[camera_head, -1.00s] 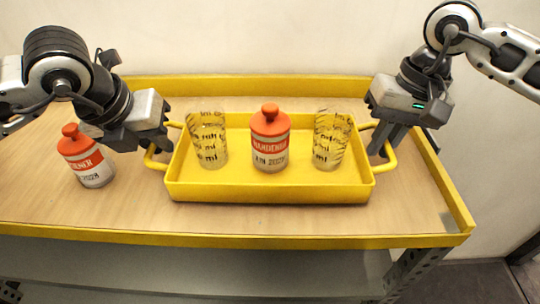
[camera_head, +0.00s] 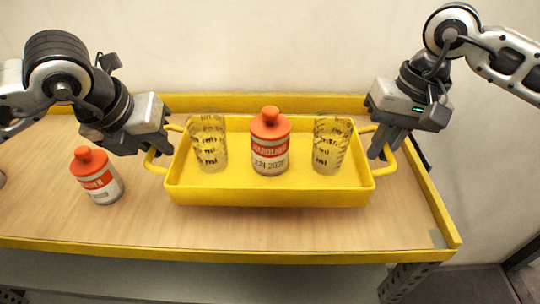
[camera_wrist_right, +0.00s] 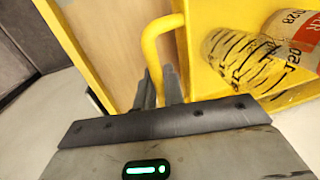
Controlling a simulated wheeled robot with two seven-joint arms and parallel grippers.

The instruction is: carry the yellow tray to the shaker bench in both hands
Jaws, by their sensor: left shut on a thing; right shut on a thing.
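The yellow tray (camera_head: 270,195) is level between my two grippers and appears lifted a little above the bench top. It carries an orange-capped hardener bottle (camera_head: 270,150) in the middle, with a clear printed measuring cup (camera_head: 210,150) on its left and another cup (camera_head: 330,150) on its right, all upright. My left gripper (camera_head: 162,146) is shut on the left handle (camera_head: 152,166). My right gripper (camera_head: 381,148) is shut on the right handle (camera_head: 390,166). In the right wrist view the handle (camera_wrist_right: 150,42) runs down to the fingers, which are partly hidden.
A second hardener bottle (camera_head: 97,180) stands on the wooden bench top (camera_head: 250,228), left of the tray. Floor shows at the lower right.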

